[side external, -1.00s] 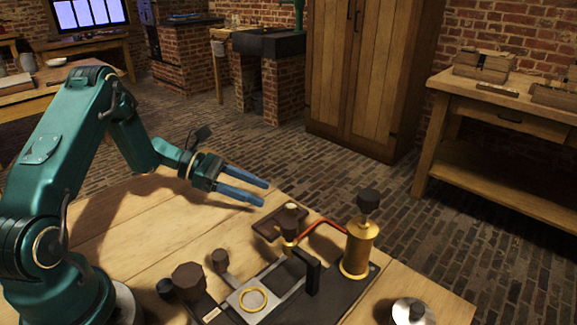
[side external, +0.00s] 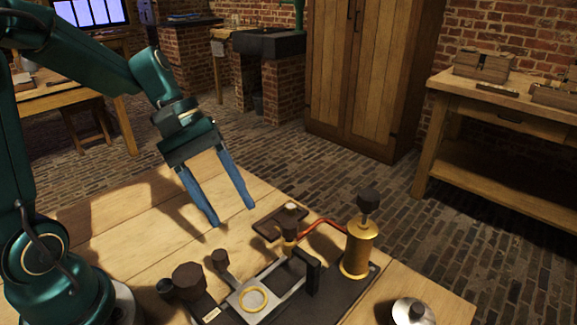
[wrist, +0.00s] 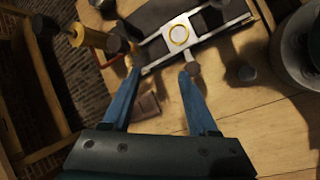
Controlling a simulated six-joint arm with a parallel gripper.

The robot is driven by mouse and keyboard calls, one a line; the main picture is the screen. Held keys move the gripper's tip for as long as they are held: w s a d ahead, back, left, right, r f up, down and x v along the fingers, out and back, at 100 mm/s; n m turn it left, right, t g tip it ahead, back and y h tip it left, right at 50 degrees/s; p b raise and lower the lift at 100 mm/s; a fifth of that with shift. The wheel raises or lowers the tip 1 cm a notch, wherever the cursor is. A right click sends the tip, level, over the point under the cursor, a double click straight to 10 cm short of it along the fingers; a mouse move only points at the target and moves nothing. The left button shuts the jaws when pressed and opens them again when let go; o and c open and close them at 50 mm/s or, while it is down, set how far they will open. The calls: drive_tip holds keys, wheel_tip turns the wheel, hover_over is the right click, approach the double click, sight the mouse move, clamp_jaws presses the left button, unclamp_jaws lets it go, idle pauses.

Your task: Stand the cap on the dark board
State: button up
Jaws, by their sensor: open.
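My gripper (side external: 233,217) is open and empty, pointing down, above the table and left of the board. In the wrist view the open fingers (wrist: 160,72) reach towards the apparatus, and the board (wrist: 146,106) shows partly behind the left finger.
A black base plate (side external: 357,302) carries a brass cylinder (side external: 357,250) with a dark knob, and a pale frame with a gold ring (side external: 253,299). A dark faceted knob (side external: 188,280) stands at its left. A silver domed piece (side external: 410,313) is front right. The table's left is clear.

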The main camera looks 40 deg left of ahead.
drive_tip(key=s+r+m+t+y, duration=0.3)
drive_tip(key=s+m+y, duration=0.3)
drive_tip(key=m, duration=0.5)
drive_tip(key=shift+s+a+t, duration=0.25)
drive_tip(key=shift+s+t, duration=0.45)
drive_tip(key=shift+s, duration=0.2)
